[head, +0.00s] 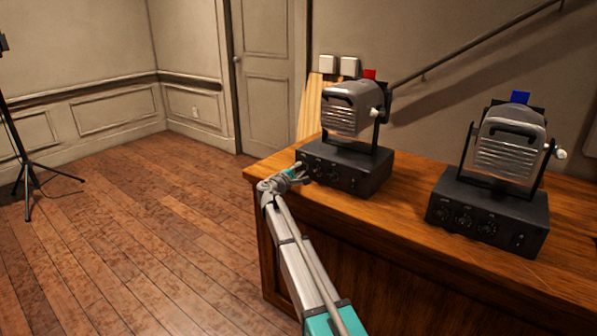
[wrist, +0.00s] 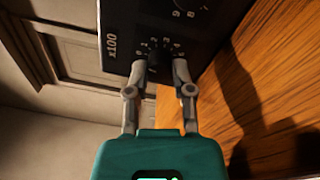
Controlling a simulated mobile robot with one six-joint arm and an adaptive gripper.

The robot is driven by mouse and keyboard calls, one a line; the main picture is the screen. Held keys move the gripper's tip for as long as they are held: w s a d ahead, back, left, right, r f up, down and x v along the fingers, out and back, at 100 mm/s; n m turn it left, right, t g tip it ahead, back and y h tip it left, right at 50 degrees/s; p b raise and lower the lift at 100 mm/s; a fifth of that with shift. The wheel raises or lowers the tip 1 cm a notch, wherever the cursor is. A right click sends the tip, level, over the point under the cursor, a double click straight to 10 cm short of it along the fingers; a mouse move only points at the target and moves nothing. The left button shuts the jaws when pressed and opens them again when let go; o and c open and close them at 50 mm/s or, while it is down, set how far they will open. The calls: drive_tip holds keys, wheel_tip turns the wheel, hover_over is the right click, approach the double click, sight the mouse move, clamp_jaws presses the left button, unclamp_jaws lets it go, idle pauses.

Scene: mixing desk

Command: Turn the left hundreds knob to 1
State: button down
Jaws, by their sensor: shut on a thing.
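The left hundreds knob (wrist: 154,66) is a dark knob on the black control box (head: 370,178) under the left lamp. The box carries an "x100" label and a ring of white digits in the wrist view. My gripper (wrist: 160,70) has one finger on each side of the knob and is shut on it. In the head view my gripper (head: 299,170) is at the left end of the box's front and covers this knob. The fingers hide part of the dial, and I cannot read which digit the knob points to.
Another dial (wrist: 190,5) is beside the held knob. The left lamp (head: 352,107) has a red tag. A second box (head: 487,215) with a blue-tagged lamp (head: 510,145) stands to the right on the wooden desk (head: 410,205).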

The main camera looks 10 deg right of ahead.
drive_tip(key=shift+m, duration=1.6)
drive_tip(key=shift+c, duration=2.4)
unclamp_jaws()
drive_tip(key=shift+n, duration=0.4)
